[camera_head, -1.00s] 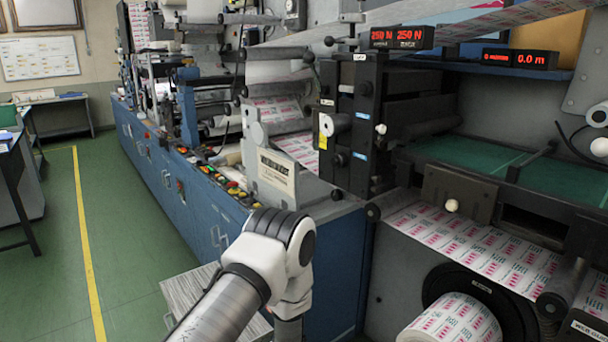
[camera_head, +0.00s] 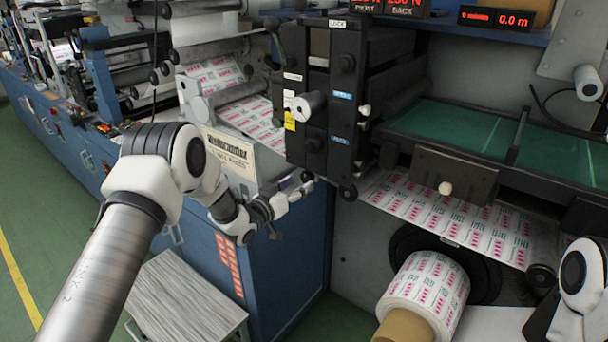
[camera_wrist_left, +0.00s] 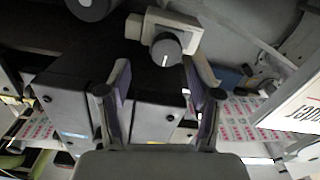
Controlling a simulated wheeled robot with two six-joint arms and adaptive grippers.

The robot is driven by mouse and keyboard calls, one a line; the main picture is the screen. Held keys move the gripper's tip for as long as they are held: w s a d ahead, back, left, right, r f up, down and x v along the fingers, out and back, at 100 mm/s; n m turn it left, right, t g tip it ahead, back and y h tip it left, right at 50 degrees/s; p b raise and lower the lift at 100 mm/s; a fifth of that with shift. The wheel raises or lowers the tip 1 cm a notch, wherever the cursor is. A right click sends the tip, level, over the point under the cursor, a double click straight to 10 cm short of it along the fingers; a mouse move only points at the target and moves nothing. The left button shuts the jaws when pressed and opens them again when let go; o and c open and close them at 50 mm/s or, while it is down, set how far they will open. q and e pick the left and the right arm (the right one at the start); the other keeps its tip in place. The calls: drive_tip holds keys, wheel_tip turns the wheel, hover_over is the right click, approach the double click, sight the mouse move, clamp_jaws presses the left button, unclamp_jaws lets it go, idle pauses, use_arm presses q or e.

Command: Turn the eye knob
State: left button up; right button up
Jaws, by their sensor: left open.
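A round dark grey knob (camera_wrist_left: 166,58) with a white mark sits on a small pale housing (camera_wrist_left: 158,24) in the left wrist view. No label on it is readable; it looks like the eye knob. My left gripper (camera_wrist_left: 156,76) is open, with its two fingers apart on either side of the knob in the picture. I cannot tell whether they touch it. In the head view my left gripper (camera_head: 302,187) is at the lower left of the black roller unit (camera_head: 322,110), and I cannot make out the knob there. My right gripper is out of view.
A white round handle (camera_head: 308,106) sticks out of the black unit above my left gripper. A printed roll (camera_head: 436,285) is mounted below right, under the printed web (camera_head: 440,222).

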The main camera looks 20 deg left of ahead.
sight(305, 179)
use_arm(q)
drive_tip(key=w, duration=0.3)
drive_tip(key=shift+w+f+p, duration=0.3)
drive_tip(key=shift+w+f, duration=0.05)
drive_tip(key=shift+f, duration=0.05)
drive_tip(key=shift+w+d, duration=0.15)
drive_tip(key=shift+w, duration=0.25)
drive_tip(key=shift+s+d+r, duration=0.15)
drive_tip(key=shift+d+r, duration=0.1)
drive_tip(key=shift+d, duration=0.15)
drive_tip(key=shift+a+f, duration=0.1)
drive_tip(key=shift+a, duration=0.05)
drive_tip(key=c, duration=1.1)
drive_tip(key=shift+c, duration=0.2)
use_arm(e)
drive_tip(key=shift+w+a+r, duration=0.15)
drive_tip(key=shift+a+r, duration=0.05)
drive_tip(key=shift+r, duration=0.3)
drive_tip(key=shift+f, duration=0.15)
